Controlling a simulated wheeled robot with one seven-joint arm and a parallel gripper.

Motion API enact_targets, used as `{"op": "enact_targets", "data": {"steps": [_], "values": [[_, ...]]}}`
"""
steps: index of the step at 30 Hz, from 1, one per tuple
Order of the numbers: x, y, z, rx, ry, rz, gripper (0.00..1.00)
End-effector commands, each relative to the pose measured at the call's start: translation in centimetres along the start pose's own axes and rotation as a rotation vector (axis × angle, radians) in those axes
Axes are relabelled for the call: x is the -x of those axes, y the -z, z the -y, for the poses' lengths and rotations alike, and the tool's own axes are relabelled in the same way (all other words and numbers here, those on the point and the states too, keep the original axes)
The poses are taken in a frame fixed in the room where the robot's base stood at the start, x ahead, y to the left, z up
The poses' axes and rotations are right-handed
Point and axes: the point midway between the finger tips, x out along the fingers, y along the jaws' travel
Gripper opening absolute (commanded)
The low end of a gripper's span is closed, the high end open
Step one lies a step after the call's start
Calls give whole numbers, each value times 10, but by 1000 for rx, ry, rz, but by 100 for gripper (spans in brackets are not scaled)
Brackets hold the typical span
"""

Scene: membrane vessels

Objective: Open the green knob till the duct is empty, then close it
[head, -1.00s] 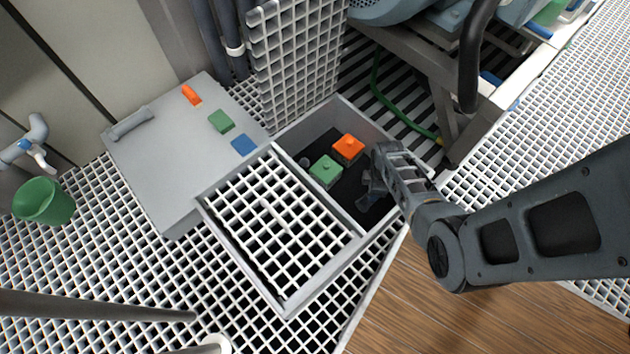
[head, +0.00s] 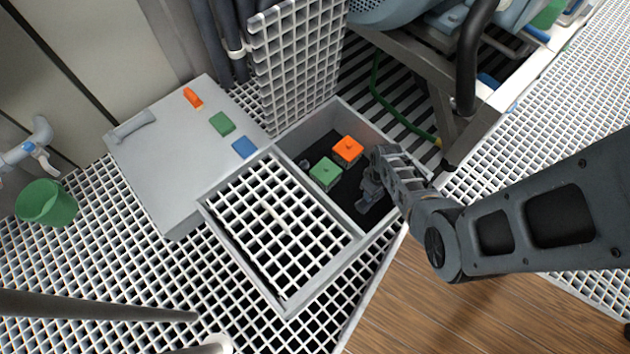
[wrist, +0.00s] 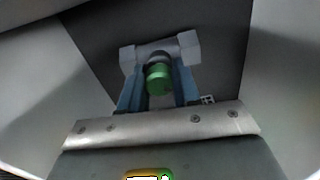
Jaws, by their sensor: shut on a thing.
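A round green knob (wrist: 159,78) shows in the wrist view between the two blue fingers of my gripper (wrist: 158,90), which is shut on it. Grey blocky fittings stand just behind the knob. In the head view my gripper (head: 369,196) reaches down into the open right part of a grey-walled pit (head: 385,232). The arm and fingers hide the knob there. I cannot tell from these views whether the duct holds anything.
In the pit, a green block (head: 326,172) and an orange block (head: 347,150) stand left of my gripper. A white grating (head: 285,215) covers the pit's near left part. A grey cabinet (head: 180,165) and a green bucket (head: 46,203) are further left.

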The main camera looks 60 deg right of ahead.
Motion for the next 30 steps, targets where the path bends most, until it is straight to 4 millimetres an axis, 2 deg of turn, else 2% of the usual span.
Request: {"op": "enact_targets", "data": {"steps": [6,14,21,27,30], "values": [[0,-1,2,-232,3,2,5],[0,-1,2,-374,3,3,5],[0,-1,2,-630,3,3,5],[0,0,2,-721,2,2,5],[0,0,2,-820,2,3,5]]}}
